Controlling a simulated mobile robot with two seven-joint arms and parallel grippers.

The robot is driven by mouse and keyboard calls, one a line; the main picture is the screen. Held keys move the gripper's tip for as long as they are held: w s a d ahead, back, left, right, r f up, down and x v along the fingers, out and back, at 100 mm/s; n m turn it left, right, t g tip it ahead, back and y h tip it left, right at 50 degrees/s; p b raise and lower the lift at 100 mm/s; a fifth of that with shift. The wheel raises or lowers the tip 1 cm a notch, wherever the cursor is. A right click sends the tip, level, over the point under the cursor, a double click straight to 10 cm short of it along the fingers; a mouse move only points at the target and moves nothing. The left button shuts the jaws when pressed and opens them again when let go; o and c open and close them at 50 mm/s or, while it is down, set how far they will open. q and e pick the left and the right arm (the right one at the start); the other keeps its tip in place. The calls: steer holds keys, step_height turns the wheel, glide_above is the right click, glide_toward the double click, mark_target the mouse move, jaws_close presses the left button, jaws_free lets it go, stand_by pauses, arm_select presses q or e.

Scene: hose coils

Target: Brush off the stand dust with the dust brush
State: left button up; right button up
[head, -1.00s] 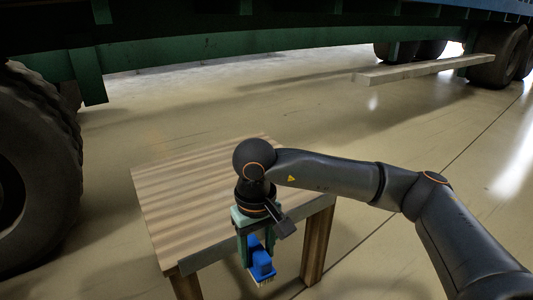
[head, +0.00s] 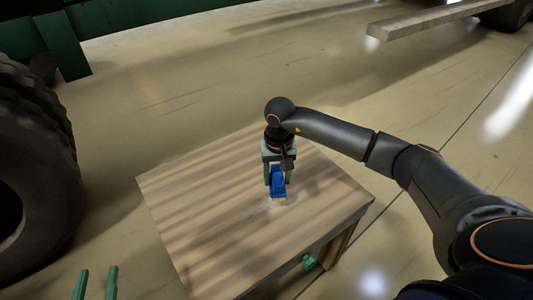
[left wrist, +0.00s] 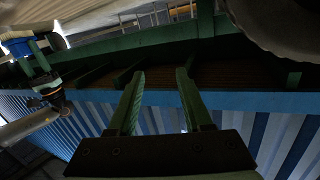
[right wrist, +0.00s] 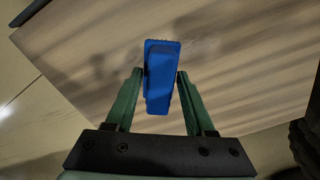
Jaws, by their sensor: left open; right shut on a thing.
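The stand (head: 215,205) is a low wooden table in the middle of the head view. My right gripper (head: 277,178) is shut on the blue dust brush (head: 278,188) over the stand's top. The brush's bristles point down at the wood, and I cannot tell if they touch it. A faint pale patch of stand dust (head: 270,207) shows by the bristles. In the right wrist view the brush (right wrist: 160,85) sits between the green fingers, with pale specks (right wrist: 203,45) beside it. My left gripper (head: 96,284) is open and empty at the lower left of the head view.
A large tire (head: 35,170) stands left of the stand, under a green vehicle frame (head: 60,50). A pale beam (head: 430,20) lies at the back right. A small green thing (head: 309,261) shows at the stand's front side. The floor behind the stand is clear.

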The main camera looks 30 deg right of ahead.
steer(key=shift+w+d, duration=0.15)
arm_select(q)
steer(key=shift+w+f, duration=0.1)
arm_select(e)
steer(key=shift+f, duration=0.15)
step_height(320, 180, down, 2)
steer(key=shift+f+b, duration=0.1)
steer(key=shift+b, duration=1)
step_height(320, 180, down, 2)
steer(key=shift+f+b, duration=0.2)
steer(key=shift+b, duration=0.85)
arm_select(q)
steer(key=s+d+r+m+t+h, duration=0.1)
steer(key=s+r+m+t+h, duration=0.1)
steer(key=r, duration=0.8)
steer(key=s+r+m+t+h, duration=0.3)
steer(key=s+r+m+h, duration=0.2)
steer(key=r+h, duration=0.3)
steer(key=shift+d+r+m+t+h, duration=0.35)
steer(key=shift+r+m, duration=0.35)
steer(key=shift+r, duration=0.4)
arm_select(e)
steer(key=shift+f, duration=0.2)
